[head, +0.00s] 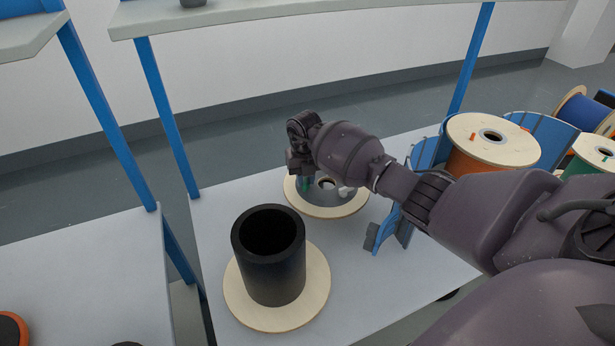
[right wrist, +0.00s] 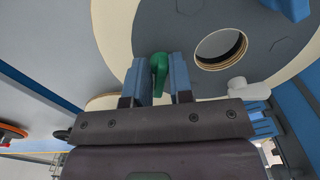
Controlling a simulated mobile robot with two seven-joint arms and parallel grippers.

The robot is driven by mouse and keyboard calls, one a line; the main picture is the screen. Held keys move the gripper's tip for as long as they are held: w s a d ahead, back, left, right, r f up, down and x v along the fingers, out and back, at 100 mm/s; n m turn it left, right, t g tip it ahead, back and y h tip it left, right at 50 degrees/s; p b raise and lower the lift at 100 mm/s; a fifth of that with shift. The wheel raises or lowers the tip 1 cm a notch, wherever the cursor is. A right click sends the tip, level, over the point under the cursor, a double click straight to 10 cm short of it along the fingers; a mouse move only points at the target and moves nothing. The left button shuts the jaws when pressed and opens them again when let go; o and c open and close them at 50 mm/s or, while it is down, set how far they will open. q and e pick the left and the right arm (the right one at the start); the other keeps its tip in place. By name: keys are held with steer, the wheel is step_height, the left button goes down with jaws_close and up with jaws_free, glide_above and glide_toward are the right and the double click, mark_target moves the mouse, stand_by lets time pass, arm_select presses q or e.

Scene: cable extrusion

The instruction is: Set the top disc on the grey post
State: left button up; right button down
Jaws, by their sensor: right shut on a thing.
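The top disc (head: 336,208) is a pale wooden ring with a grey centre plate and a round hole, behind the post in the head view. In the right wrist view the disc (right wrist: 120,38) fills the top. My right gripper (head: 305,182) is shut on the disc's green peg; its blue fingers (right wrist: 160,75) stand on either side of the peg. Whether the disc touches the table is unclear. The grey post (head: 272,275), a very dark hollow cylinder, stands upright on a wooden base disc (head: 315,285), with nothing on top. My left gripper is out of view.
A blue rack at the right holds several cable spools, including an orange one (head: 490,158). A blue bracket (head: 385,232) stands between the disc and the rack. The pale table (head: 225,215) is bare around the post. Blue shelf uprights (head: 165,110) rise behind.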

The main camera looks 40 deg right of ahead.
steer(key=shift+s+a+f, duration=0.1)
steer(key=shift+a+f, duration=0.3)
steer(key=shift+f, duration=0.2)
steer(key=shift+a, duration=0.1)
steer(key=shift+w+a+r, duration=0.15)
steer(key=shift+w+r, duration=0.05)
steer(key=shift+w, duration=0.1)
steer(key=shift+w+a+r, duration=0.2)
steer(key=shift+w, duration=0.05)
steer(key=shift+w+a+r, duration=0.1)
steer(key=shift+r, duration=0.1)
steer(key=shift+r, duration=0.1)
steer(key=shift+w, duration=0.5)
